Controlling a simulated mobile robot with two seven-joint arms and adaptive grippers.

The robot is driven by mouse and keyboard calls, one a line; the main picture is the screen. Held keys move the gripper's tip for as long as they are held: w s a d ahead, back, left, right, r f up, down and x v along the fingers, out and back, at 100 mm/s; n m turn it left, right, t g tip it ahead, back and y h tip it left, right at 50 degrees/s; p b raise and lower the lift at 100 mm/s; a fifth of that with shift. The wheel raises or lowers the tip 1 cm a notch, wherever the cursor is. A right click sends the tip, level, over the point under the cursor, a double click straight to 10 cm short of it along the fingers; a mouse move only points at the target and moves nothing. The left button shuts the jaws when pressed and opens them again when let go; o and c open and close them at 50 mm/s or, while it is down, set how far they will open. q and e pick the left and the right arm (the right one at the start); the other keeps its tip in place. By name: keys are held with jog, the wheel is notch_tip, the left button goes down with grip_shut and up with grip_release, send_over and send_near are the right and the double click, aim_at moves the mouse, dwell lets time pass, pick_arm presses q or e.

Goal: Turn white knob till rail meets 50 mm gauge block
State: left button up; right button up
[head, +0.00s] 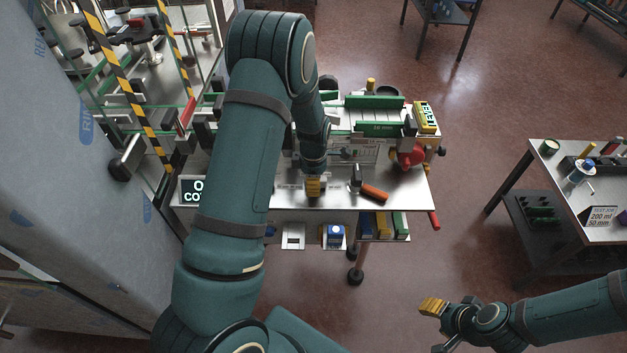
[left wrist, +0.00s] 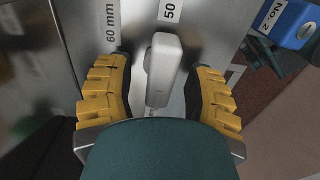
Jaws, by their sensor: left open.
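In the left wrist view a pale, elongated knob (left wrist: 163,70) with a rounded end stands between the fingers of my left gripper (left wrist: 160,95). The yellow fingers are open, one on each side, with gaps visible. Labels reading "60 mm" (left wrist: 108,20) and "50" (left wrist: 171,11) are on the metal beyond it. In the head view my left gripper (head: 313,187) is at the front of the machine bench, and the knob is hidden there. A green bar (head: 378,128) with a small mm marking crosses the machine; I cannot tell which part is the rail. My right gripper (head: 433,307) is far from the bench.
An orange-handled tool (head: 374,192) lies on the metal bench top (head: 410,197). A red knob (head: 411,156) and yellow "LEVER" block (head: 425,116) are at the right. A blue item (head: 334,235) is below. Open floor separates the bench from a side table (head: 609,233).

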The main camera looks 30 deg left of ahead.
pick_arm(q)
grip_shut()
